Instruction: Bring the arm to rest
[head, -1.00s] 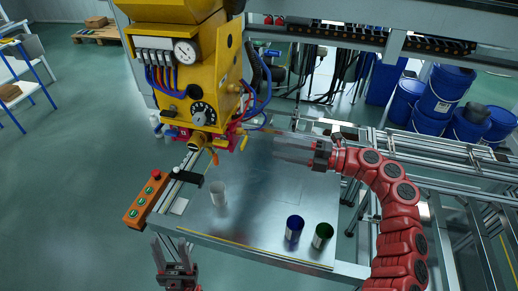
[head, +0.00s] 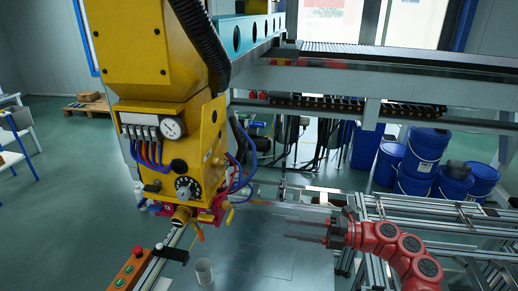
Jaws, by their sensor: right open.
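My right gripper (head: 306,230) is at the end of the red arm that comes in from the right. Its long grey fingers point left, toward the yellow machine, and nothing shows between them. It hangs above the metal table (head: 270,262), apart from the machine. The yellow machine (head: 178,140) carries a gauge, a black dial and coloured hoses. My left gripper is outside the frame.
An orange button box (head: 128,270) is at the table's left. Metal rails (head: 430,225) run beside my right arm. Blue drums (head: 425,150) stand behind, and a gantry beam (head: 330,84) crosses above.

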